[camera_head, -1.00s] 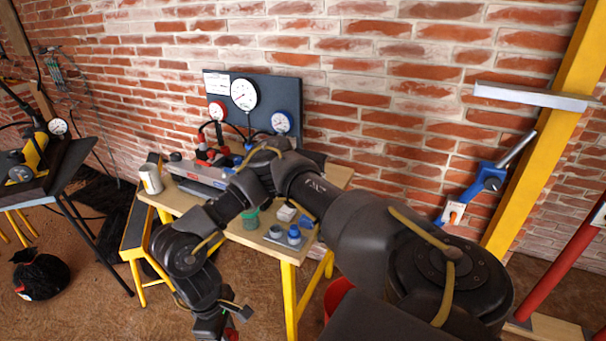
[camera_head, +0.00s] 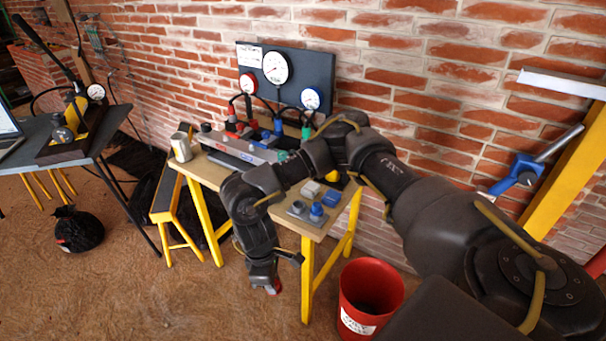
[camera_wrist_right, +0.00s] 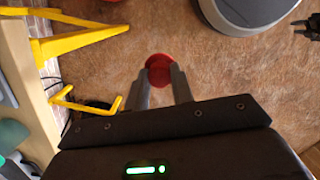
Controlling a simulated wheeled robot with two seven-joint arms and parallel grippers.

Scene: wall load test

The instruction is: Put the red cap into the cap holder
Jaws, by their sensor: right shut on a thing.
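The red cap (camera_wrist_right: 158,70) is between the fingertips of my right gripper (camera_wrist_right: 160,80), which is shut on it above the brown floor. In the head view my right gripper (camera_head: 270,285) hangs low in front of the workbench, below its top, with a bit of red at its tip. A small grey block (camera_head: 297,208) at the bench's front right corner, beside a blue cap (camera_head: 317,212), looks like the cap holder; its free seat is too small to make out. A dark pronged shape at the wrist view's right edge may be my left gripper (camera_wrist_right: 308,28).
A red bucket (camera_head: 370,290) stands right of the bench. A black bag (camera_head: 78,230) lies on the floor at left. Open floor lies in front.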

